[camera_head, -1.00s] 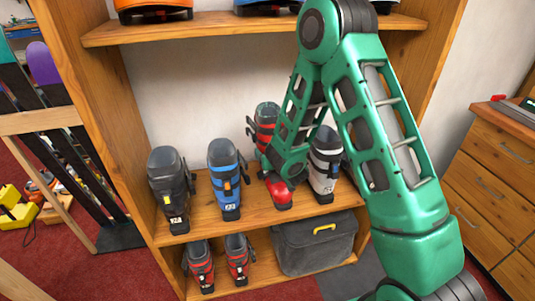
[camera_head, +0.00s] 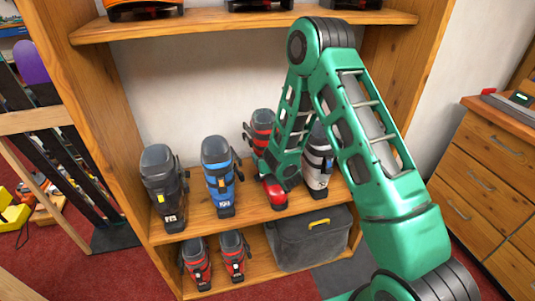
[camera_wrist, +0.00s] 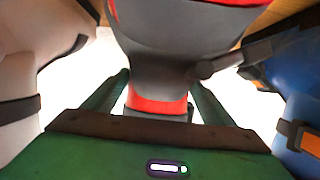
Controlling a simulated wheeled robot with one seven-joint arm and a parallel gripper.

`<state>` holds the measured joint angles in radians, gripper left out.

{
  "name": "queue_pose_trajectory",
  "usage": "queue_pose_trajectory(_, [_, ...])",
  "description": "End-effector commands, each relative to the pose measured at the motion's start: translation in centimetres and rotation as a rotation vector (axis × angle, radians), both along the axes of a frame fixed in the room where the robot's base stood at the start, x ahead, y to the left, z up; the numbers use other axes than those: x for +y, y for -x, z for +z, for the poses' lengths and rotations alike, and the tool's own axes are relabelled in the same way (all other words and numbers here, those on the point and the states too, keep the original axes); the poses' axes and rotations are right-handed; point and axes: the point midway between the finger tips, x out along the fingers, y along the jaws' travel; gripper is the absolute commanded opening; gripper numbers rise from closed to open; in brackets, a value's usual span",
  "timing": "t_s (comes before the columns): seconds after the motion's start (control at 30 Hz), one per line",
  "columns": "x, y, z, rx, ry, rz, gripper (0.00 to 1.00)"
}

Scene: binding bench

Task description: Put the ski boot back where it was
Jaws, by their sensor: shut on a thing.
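The ski boot in my gripper is red and dark grey (camera_head: 273,192). It stands upright between the blue boot (camera_head: 217,170) and the white-and-grey boot (camera_head: 318,165) on the middle shelf (camera_head: 243,219). My arm hides part of it in the head view, and I cannot tell whether its sole touches the shelf. In the wrist view my gripper (camera_wrist: 155,98) is shut on the boot (camera_wrist: 160,50), its two green fingers on either side of a narrow part with a red band. The white boot (camera_wrist: 40,50) and blue boot (camera_wrist: 300,95) flank it.
A black boot (camera_head: 163,185) stands left of the blue one. On the bottom shelf are two smaller red-and-grey boots (camera_head: 196,262) (camera_head: 234,255) and a grey bin (camera_head: 308,240). The upper shelf (camera_head: 240,24) is above. A wooden drawer unit (camera_head: 485,185) stands right.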

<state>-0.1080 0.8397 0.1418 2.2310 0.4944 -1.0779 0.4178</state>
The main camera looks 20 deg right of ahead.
Motion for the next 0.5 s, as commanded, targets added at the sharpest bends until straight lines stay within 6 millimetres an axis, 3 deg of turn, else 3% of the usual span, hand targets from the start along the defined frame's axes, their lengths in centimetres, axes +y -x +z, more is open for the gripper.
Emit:
queue_pose_trajectory(0.1, [0.03, -0.11, 0.18, -0.005, 0.000, 0.001, 0.16])
queue_pose_trajectory(0.13, [0.01, 0.01, -0.03, 0.000, 0.000, 0.000, 0.83])
queue_pose_trajectory(0.2, [0.01, 0.01, -0.02, 0.000, 0.000, 0.000, 0.97])
queue_pose_trajectory(0.5, [0.04, 0.03, 0.05, 0.000, 0.000, 0.000, 0.97])
